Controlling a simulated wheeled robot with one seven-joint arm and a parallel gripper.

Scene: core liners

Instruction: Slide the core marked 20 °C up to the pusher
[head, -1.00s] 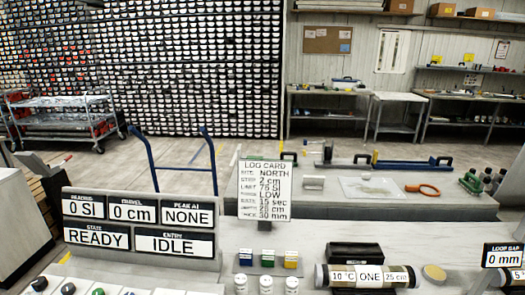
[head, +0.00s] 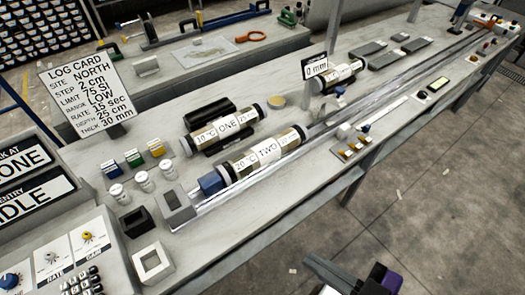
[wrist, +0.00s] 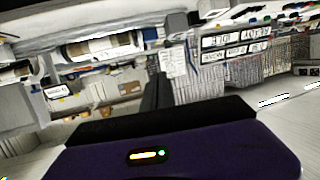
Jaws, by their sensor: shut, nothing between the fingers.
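The core marked 20 °C, labelled TWO (head: 258,157), lies along the bench rail in the head view. It has a white label, a tan and dark body and black end caps. A blue block (head: 210,184), which looks like the pusher, sits at its left end; I cannot tell whether they touch. My gripper shows at the bottom edge of the head view as a dark and purple part (head: 385,280), well in front of the bench and apart from the core. In the wrist view its dark fingers (wrist: 157,92) are together and empty. That view is tilted.
The core marked 10 °C, ONE (head: 228,124), lies in a dark cradle behind. A third core (head: 338,78) sits by the 0 mm sign (head: 316,68). White bottles (head: 142,181) and a log card (head: 88,88) stand left.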

